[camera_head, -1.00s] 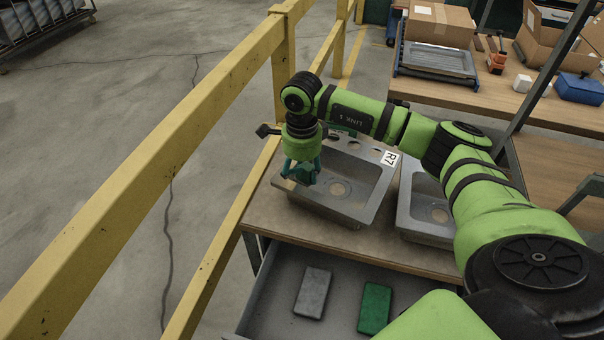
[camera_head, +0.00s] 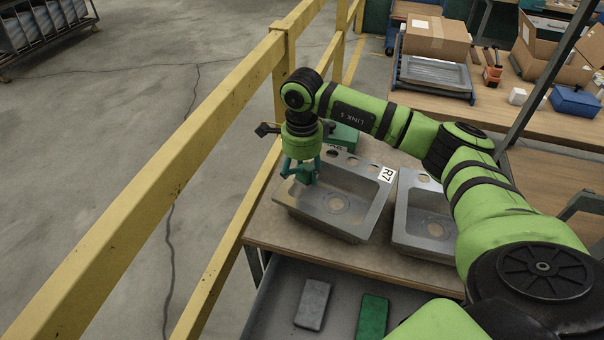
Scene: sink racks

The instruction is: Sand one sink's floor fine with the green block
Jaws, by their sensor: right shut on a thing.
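The sink marked R7 (camera_head: 362,213) is a grey metal basin with a round drain on the bench. My right gripper (camera_head: 303,174) is over its far left corner, pointing down. It is shut on a small green block (camera_head: 305,177), partly hidden by the teal fingers. I cannot tell whether the block touches the sink. Another green block (camera_head: 372,318) lies in the open drawer (camera_head: 340,295), beside a grey block (camera_head: 313,304). My left gripper is not in view.
A second grey sink (camera_head: 408,222) stands just right, partly behind my right arm. A green box (camera_head: 344,137) sits behind the R7 sink. A yellow railing (camera_head: 160,150) runs along the bench's left side. A back bench holds a cardboard box (camera_head: 437,37).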

